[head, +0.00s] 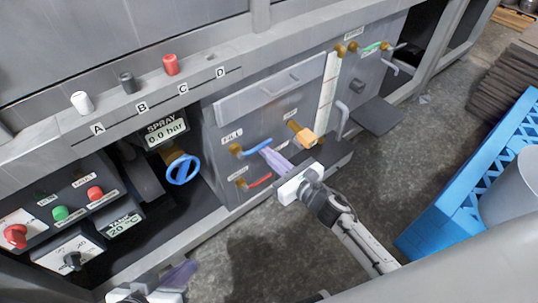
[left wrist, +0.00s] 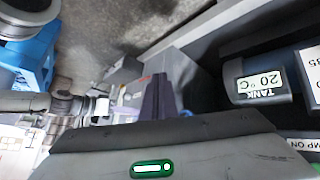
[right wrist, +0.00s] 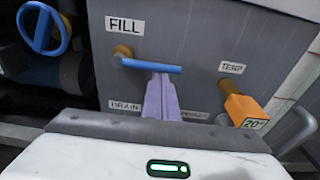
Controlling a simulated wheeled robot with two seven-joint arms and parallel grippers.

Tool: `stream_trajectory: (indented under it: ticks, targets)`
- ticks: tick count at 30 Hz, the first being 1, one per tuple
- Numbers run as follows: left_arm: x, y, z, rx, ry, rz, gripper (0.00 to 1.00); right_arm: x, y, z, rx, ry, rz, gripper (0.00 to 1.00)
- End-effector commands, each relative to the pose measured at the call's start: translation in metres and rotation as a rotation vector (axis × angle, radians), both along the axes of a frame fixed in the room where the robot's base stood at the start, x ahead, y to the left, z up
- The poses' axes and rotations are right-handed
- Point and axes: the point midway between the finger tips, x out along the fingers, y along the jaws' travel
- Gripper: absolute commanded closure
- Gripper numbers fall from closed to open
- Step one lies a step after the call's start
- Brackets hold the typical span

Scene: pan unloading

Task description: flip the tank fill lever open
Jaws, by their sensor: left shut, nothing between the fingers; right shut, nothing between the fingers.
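The blue FILL lever (head: 250,149) lies roughly horizontal on the grey tank panel, beside its FILL label. In the right wrist view the lever (right wrist: 150,66) extends to the right from a brass fitting. My right gripper (head: 268,152) is shut and empty, with its purple fingertips at the lever's free end. In the right wrist view the fingertips (right wrist: 161,76) are just below the lever's outer part; I cannot tell whether they touch it. My left gripper (head: 188,266) is shut and empty, low in the head view; its fingers (left wrist: 158,78) show in the left wrist view.
A blue handwheel (head: 182,169) is to the left. A blue crate (head: 470,180) stands at right. The floor between crate and panel is clear.

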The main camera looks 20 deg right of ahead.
Motion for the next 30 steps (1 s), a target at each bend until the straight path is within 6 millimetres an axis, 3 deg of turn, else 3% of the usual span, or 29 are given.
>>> stream_trajectory:
  ticks: [30]
  targets:
    - [0.007,-0.003,0.008,-0.022,-0.033,0.002,1.00,0.003,0.006,0.012,-0.164,-0.064,0.015,1.00]
